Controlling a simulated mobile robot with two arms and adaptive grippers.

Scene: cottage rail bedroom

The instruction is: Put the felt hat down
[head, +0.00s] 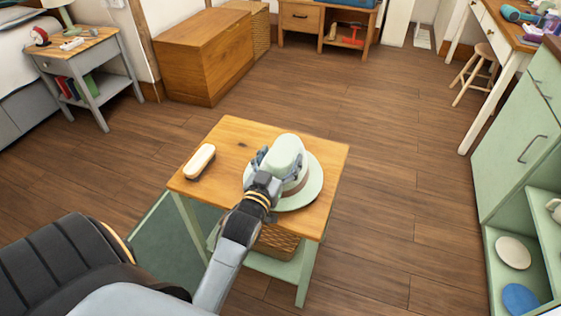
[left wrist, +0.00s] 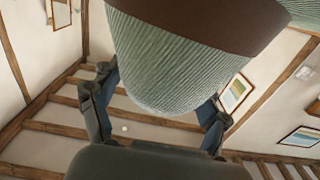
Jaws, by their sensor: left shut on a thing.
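The felt hat (head: 288,150) is pale mint green with a brown band and a wide brim. In the head view it is brim-down at the right part of the small wooden-topped table (head: 232,140). I cannot tell whether the brim touches the top or is slightly above it. My left gripper (head: 268,160) is shut on the hat's crown from the near left side. In the left wrist view the crown (left wrist: 185,60) fills the space between the two dark fingers (left wrist: 155,105). The hat hides part of the tabletop. My right gripper is in neither view.
A cream-topped brush (head: 200,161) lies on the table's left part. A wicker basket (head: 277,240) sits on the shelf below. A green cabinet (head: 515,150) stands at right, a wooden chest (head: 210,55) behind.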

